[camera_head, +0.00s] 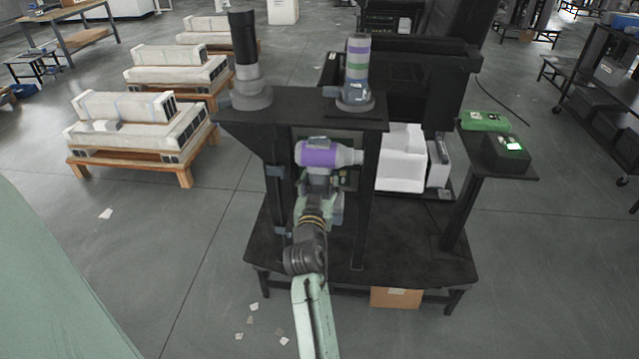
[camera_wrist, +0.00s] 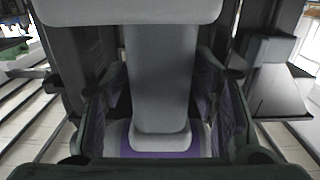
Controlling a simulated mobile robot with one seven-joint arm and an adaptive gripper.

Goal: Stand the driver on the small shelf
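The driver (camera_head: 318,153), a purple drum with a grey end, lies sideways below the dark top shelf (camera_head: 297,108) of the bench. My gripper (camera_head: 319,178) is at its near side, at the end of my arm. In the wrist view, a grey part (camera_wrist: 160,75) of the driver, with purple around its lower end, lies between my two fingers (camera_wrist: 163,85). Dark gaps show beside the grey part, and the finger contact is hidden, so I cannot tell whether the fingers press on it. A small side shelf (camera_head: 525,173) stands out at the right.
A black and grey column (camera_head: 246,60) and a striped column (camera_head: 357,72) stand on the top shelf. A green box (camera_head: 485,121) and a black box (camera_head: 506,152) occupy the side shelf. A white box (camera_head: 400,158) stands behind the right post. Pallets (camera_head: 140,130) stand left.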

